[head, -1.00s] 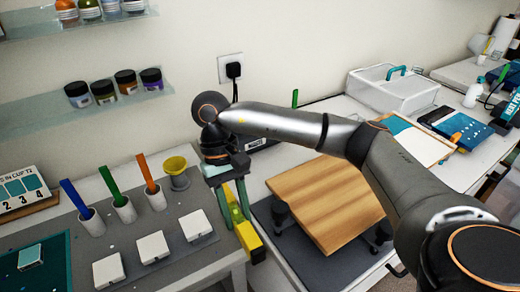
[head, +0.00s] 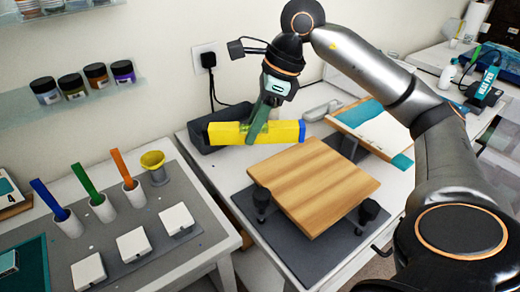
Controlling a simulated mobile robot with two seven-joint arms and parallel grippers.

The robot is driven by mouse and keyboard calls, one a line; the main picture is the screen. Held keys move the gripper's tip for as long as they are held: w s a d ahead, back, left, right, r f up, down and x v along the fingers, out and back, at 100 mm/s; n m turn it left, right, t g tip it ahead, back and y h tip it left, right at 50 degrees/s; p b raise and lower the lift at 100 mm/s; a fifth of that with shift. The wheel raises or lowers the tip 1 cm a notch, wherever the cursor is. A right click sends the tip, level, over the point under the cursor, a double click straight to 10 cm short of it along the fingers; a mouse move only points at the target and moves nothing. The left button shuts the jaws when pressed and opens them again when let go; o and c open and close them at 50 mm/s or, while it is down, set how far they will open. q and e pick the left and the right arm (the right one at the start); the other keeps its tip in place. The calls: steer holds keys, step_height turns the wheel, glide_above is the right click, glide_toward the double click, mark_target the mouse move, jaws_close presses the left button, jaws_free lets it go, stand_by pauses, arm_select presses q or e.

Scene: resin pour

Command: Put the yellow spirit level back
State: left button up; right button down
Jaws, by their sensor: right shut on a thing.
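The yellow spirit level (head: 284,131) is a yellow bar with a blue end cap on the right. It hangs roughly level in the air above the far edge of the wooden board, in front of a dark grey bin. My right gripper (head: 257,128) points down and is shut on it near its middle, with green fingers across its face. My left gripper is not in the head view.
A wooden board (head: 318,184) rests on dark supports over a grey mat (head: 262,236). The dark bin (head: 208,154) stands by the wall. A white-topped board (head: 376,128) lies at the back.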

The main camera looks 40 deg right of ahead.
steer(key=s+d+r+m+t+h, duration=0.2)
steer(key=d+r+m+h, duration=0.3)
steer(key=m, duration=0.6)
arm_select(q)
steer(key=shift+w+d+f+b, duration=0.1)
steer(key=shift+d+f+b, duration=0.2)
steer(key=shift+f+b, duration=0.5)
arm_select(e)
steer(key=w+d+f, duration=0.3)
steer(key=w+f, duration=0.3)
steer(key=w+d+f+y, duration=0.1)
steer(key=w+d+f, duration=0.2)
steer(key=w+f, duration=0.3)
steer(key=shift+w+d, duration=0.35)
steer(key=shift+w, duration=0.1)
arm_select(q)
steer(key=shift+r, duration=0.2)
arm_select(e)
steer(key=shift+f, duration=0.1)
arm_select(q)
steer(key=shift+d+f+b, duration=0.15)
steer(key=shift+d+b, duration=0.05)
steer(key=shift+b, duration=0.1)
arm_select(e)
steer(key=shift+f, duration=0.5)
